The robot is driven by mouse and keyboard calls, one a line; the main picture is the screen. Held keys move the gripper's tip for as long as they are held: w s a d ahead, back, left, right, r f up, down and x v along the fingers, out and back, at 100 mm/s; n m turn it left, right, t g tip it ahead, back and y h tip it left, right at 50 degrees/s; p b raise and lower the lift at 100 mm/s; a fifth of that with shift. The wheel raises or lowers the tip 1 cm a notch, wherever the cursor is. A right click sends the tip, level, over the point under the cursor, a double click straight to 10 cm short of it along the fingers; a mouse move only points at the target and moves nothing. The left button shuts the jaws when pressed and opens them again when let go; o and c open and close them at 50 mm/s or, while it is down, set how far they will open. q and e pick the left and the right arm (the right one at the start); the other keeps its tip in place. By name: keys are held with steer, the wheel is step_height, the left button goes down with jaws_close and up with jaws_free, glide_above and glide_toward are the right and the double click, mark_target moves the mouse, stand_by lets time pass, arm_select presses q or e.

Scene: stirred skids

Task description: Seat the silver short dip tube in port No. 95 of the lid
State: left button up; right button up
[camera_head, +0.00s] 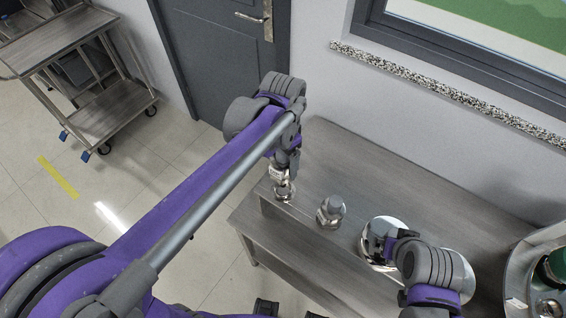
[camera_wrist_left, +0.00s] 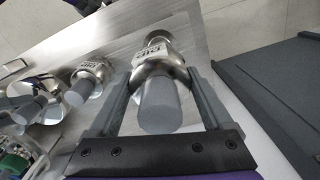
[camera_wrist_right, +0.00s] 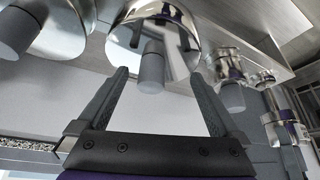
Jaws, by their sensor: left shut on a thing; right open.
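My left gripper (camera_head: 283,168) is shut on a silver fitting with a grey grip, probably the short dip tube (camera_head: 284,188), at the bench's left end. In the left wrist view the fingers clasp its silver body (camera_wrist_left: 158,64), which carries a label I cannot read surely. Whether it touches the bench is unclear. My right gripper (camera_head: 385,248) is open over a larger polished silver dome (camera_head: 374,228). In the right wrist view the dome's grey grip (camera_wrist_right: 152,68) shows between the fingers, apart from them. A round metal lid (camera_head: 515,275) is cut off at the right edge; no port number is readable.
Another silver fitting with a grey grip (camera_head: 331,211) stands on the grey bench (camera_head: 370,170) between the grippers. A green-topped part (camera_head: 556,265) is on the lid. The bench's back is clear beside the wall. A cart (camera_head: 75,75) stands far left.

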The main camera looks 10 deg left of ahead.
arm_select(q)
steer(key=shift+w+r+p, duration=0.1)
steer(key=shift+r+p, duration=1.25)
steer(key=shift+r, duration=1.45)
arm_select(e)
steer(key=shift+t, duration=0.3)
steer(key=shift+w+r, duration=0.35)
steer(key=shift+r, duration=0.35)
steer(key=shift+w+r, duration=0.35)
steer(key=shift+r, duration=0.3)
steer(key=shift+w+r, duration=0.35)
steer(key=shift+r, duration=0.35)
arm_select(q)
step_height(320, 180, up, 2)
steer(key=shift+r+p, duration=0.25)
steer(key=shift+p, duration=0.15)
arm_select(e)
steer(key=shift+w+r, duration=0.45)
steer(key=shift+r, duration=0.2)
arm_select(q)
steer(key=shift+r, duration=0.95)
arm_select(e)
steer(key=shift+f, duration=0.1)
arm_select(q)
steer(key=shift+r, duration=0.3)
arm_select(e)
steer(key=shift+s, duration=0.15)
